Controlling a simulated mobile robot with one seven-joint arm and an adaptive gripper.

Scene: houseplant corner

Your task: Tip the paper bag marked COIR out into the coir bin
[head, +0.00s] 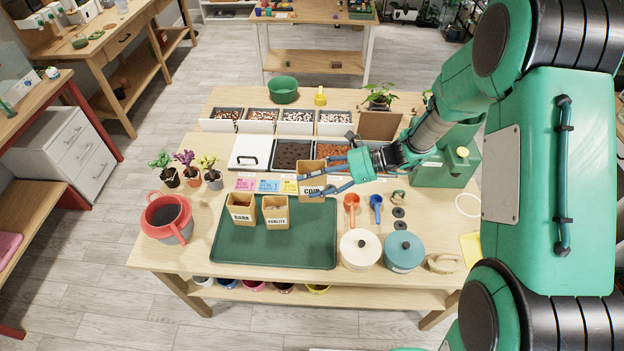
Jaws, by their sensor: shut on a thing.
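The tan paper bag marked COIR (308,187) is upright, between the fingers of my gripper (329,178). My gripper is shut on it, just in front of the bins, and a finger crosses its front. Whether its base touches the table cannot be told. Behind it are a bin of dark brown material (291,154) and a bin of reddish-brown material (334,149), partly hidden by the bag and my gripper. I cannot read which bin is marked for coir.
Bags marked BARK (241,209) and PERLITE (276,213) stand on the green tray (300,252). A white lidded bin (250,152) is left of the dark one. Red and blue scoops, two lidded pots (404,252) and a red-rimmed pot (168,217) surround the tray.

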